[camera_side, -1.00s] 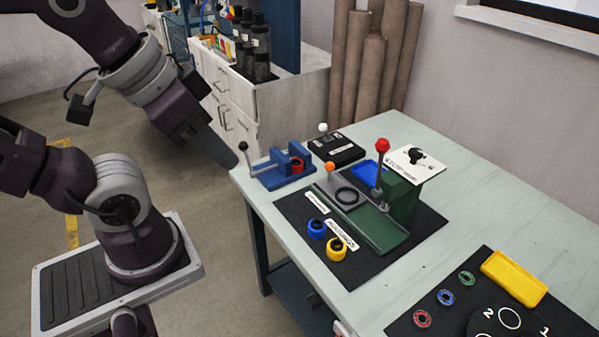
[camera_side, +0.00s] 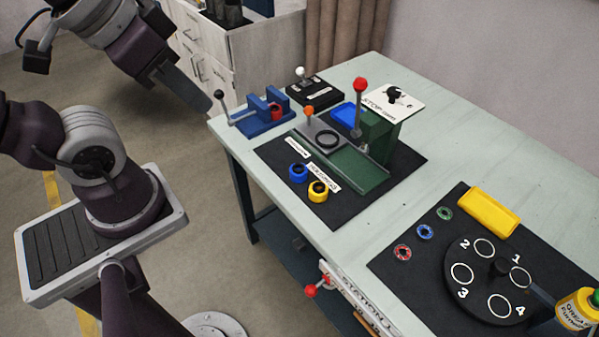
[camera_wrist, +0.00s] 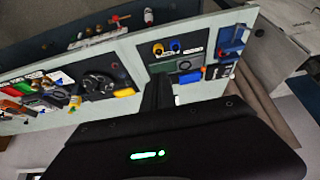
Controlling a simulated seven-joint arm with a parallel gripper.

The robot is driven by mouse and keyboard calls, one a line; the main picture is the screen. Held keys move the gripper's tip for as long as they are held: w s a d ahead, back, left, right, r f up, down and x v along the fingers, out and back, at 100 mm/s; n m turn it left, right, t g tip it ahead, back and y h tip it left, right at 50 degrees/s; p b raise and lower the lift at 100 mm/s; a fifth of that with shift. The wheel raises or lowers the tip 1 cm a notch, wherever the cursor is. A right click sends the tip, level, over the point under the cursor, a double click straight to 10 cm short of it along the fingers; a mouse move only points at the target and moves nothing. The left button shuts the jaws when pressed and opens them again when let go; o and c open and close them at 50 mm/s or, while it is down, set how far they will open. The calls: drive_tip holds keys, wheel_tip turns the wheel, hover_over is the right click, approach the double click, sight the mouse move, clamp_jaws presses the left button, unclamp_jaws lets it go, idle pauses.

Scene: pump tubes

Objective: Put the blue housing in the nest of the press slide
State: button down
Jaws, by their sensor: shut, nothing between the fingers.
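The blue housing (camera_side: 298,172), a short ring-like part with a dark centre, stands on the black mat beside a white label. It also shows in the wrist view (camera_wrist: 175,45). The press (camera_side: 376,137) is green with a red-knobbed lever. Its grey slide (camera_side: 318,132) has an orange knob and a round dark-rimmed nest (camera_side: 328,140) that looks empty. My gripper (camera_side: 206,106) is shut and empty, in the air left of the table and well away from the housing. In the wrist view its dark fingers (camera_wrist: 158,92) point toward the table.
A yellow housing (camera_side: 317,191) stands close to the blue one. A blue vise-like fixture (camera_side: 262,112) holding a red part is at the table's left corner. A numbered turntable (camera_side: 490,275), coloured rings and a yellow tray (camera_side: 488,212) are at the right.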

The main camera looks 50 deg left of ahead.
idle(0.4)
drive_tip(key=c, duration=0.7)
unclamp_jaws()
